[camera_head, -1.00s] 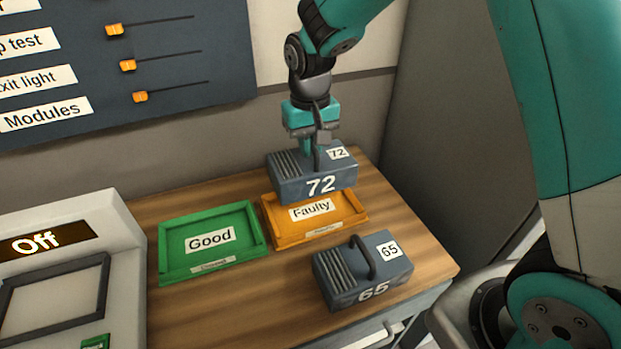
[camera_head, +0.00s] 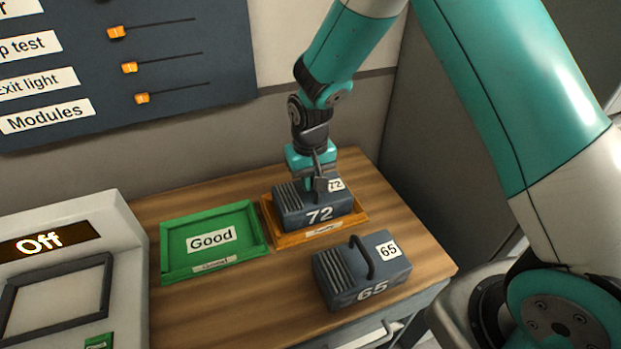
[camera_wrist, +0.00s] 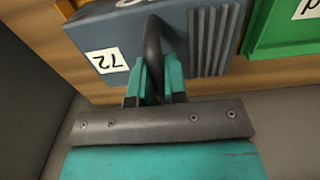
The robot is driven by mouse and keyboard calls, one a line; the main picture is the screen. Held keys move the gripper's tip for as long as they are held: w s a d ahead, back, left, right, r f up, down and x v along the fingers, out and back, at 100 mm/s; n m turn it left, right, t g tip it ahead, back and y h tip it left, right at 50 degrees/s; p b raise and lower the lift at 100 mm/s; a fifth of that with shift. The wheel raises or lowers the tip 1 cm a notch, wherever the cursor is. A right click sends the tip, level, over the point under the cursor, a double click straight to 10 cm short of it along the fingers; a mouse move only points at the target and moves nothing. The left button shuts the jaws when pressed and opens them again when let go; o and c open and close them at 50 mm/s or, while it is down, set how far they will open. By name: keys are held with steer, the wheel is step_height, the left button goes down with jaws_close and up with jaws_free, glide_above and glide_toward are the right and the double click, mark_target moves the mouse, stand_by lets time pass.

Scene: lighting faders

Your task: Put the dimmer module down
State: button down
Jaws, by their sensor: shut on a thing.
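Dimmer module 72 (camera_head: 306,210) is a blue-grey box with ribs on one side and a dark handle. It sits upright within the orange Faulty tray (camera_head: 283,242) in the head view, and hides most of the tray's floor and its large label. Whether it bears fully on the tray floor I cannot tell. My gripper (camera_head: 319,180) is above the module, shut on its handle. In the wrist view the teal fingers (camera_wrist: 156,85) close around the handle of module 72 (camera_wrist: 112,38).
Module 65 (camera_head: 340,280) stands on the wooden table (camera_head: 405,220) in front of the Faulty tray. The empty green Good tray (camera_head: 173,235) is to the left, and also shows in the wrist view (camera_wrist: 285,45). A box reading Off (camera_head: 125,215) stands at far left.

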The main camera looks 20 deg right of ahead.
steer(key=c, duration=1.1)
jaws_free()
steer(key=shift+c, duration=0.2)
steer(key=shift+r, duration=0.4)
step_height(320, 180, up, 10)
steer(key=r+b, duration=0.1)
steer(key=b, duration=0.1)
steer(key=s+a+r+n+y, duration=0.2)
steer(key=s+r+n, duration=0.1)
steer(key=s, duration=0.9)
steer(key=s+a+r+n+y, duration=0.2)
steer(key=s+r+n, duration=0.2)
steer(key=s, duration=0.9)
steer(key=shift+a+r, duration=0.3)
steer(key=shift+r, duration=0.6)
